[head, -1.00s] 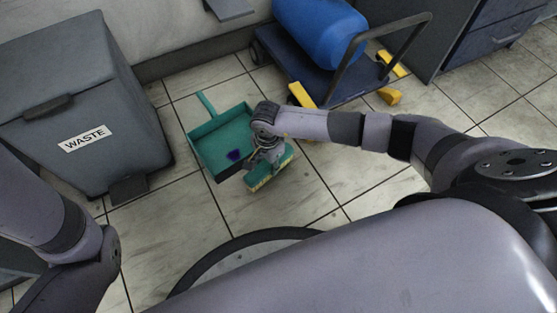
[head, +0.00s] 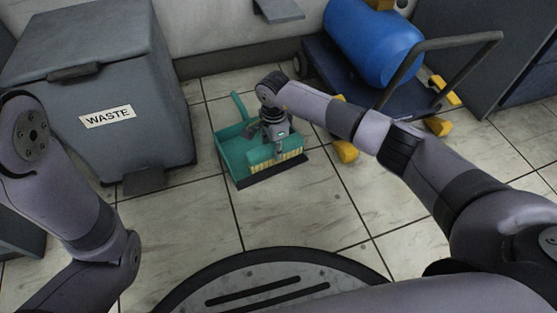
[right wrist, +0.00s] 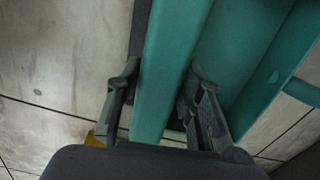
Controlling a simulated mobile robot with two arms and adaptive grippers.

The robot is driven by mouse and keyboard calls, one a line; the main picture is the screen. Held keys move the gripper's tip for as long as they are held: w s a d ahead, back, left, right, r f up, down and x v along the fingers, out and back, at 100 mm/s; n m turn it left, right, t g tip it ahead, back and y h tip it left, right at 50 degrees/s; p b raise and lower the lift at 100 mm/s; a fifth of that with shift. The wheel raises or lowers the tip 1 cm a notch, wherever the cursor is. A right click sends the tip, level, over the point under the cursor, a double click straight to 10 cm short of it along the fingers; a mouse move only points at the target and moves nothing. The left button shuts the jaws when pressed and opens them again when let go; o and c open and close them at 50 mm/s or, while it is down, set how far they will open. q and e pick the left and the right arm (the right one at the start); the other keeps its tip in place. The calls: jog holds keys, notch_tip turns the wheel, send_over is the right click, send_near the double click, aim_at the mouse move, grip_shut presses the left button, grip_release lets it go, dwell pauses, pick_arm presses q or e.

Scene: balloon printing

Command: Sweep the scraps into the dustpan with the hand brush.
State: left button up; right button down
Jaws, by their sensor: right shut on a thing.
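The teal dustpan (head: 228,150) lies on the tiled floor in the middle of the head view, its handle pointing to the back left and its dark front lip towards me. My right gripper (head: 277,134) is shut on the hand brush (head: 262,154), teal with pale yellow bristles. The brush is over the front part of the dustpan, just behind its lip. In the right wrist view the two fingers straddle the teal brush (right wrist: 165,70), with the dustpan (right wrist: 250,50) to the right. No scrap shows clearly; the brush and gripper hide part of the pan. My left gripper is out of view.
A grey waste bin (head: 95,110) with a pedal stands left of the dustpan. A dark blue trolley (head: 345,80) with a blue cylinder (head: 372,42) and yellow wheel blocks (head: 343,150) is at the back right. The floor in front of the dustpan is clear.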

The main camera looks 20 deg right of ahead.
jog(key=shift+s+r+p, duration=0.1)
jog(key=shift+r+p, duration=2.8)
